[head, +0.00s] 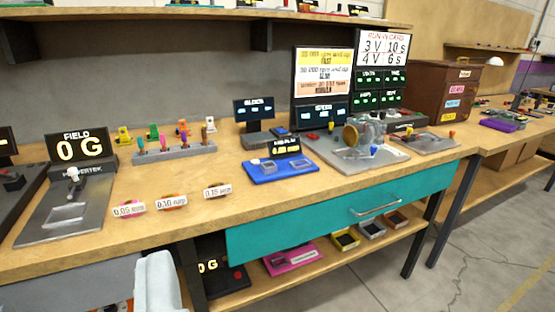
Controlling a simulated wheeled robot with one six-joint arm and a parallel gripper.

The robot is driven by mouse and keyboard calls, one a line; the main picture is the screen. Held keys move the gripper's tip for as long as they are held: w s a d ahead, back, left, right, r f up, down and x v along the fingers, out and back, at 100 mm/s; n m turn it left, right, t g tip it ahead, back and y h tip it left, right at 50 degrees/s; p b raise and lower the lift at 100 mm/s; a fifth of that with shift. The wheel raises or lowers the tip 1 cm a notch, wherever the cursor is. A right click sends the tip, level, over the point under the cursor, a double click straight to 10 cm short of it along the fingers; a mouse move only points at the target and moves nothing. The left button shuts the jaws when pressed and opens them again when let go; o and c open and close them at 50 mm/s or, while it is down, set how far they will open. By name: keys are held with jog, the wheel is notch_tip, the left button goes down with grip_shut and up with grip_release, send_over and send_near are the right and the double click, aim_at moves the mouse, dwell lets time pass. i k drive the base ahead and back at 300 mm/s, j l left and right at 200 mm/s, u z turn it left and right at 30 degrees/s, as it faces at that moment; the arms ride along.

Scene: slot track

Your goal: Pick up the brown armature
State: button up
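A grey rack (175,153) stands on the wooden bench at left of centre, with several small upright armatures in a row. The one at its right end (204,134) looks brownish and is probably the brown armature. It is too small for me to be sure of its colour. The rack is apart from everything I can make out of myself. My gripper's fingers do not show in this view.
Gap cards (171,202) lie in front of the rack. Small coloured holders (124,135) stand behind it. The field meter (80,150) is at left. A blue tray (280,170) and a grey machine (360,145) are at right. A teal drawer (340,212) is below.

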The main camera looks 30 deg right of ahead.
aim_at(204, 133)
jog(key=i+l, duration=0.2)
jog(key=i, duration=0.2)
jog(key=i+l, duration=0.15)
jog(key=i, duration=0.25)
jog(key=i+l, duration=0.2)
jog(key=i, duration=0.25)
jog(key=i+l, duration=0.15)
jog(key=i, duration=0.25)
